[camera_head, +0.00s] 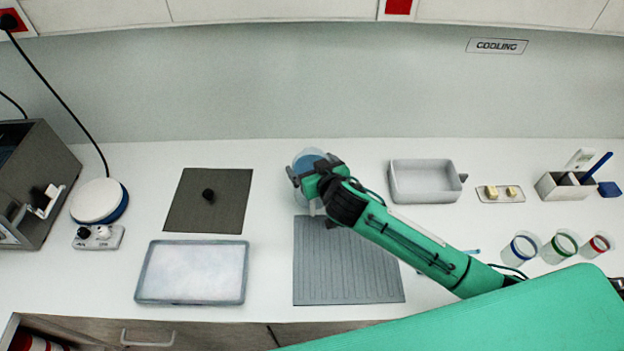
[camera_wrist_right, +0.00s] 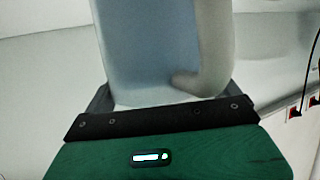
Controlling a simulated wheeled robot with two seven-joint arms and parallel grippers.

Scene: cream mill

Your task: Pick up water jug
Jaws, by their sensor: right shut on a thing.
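The water jug (camera_head: 308,158) is a translucent vessel with blue contents, at the back middle of the counter in the head view. My right gripper (camera_head: 316,177) is around it and covers much of it from above. In the right wrist view the jug (camera_wrist_right: 150,50) fills the space between the two fingers of the right gripper (camera_wrist_right: 168,100), which is shut on it. A pale handle-like part shows at the jug's right side. I cannot tell whether the jug touches the counter. My left gripper is not in view.
A grey ribbed mat (camera_head: 345,275) lies in front of the jug. A dark mat (camera_head: 230,215) with a black knob and a white-filled tray (camera_head: 190,272) are left. A grey bin (camera_head: 425,196) and several colour-rimmed cups are right. The wall stands close behind.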

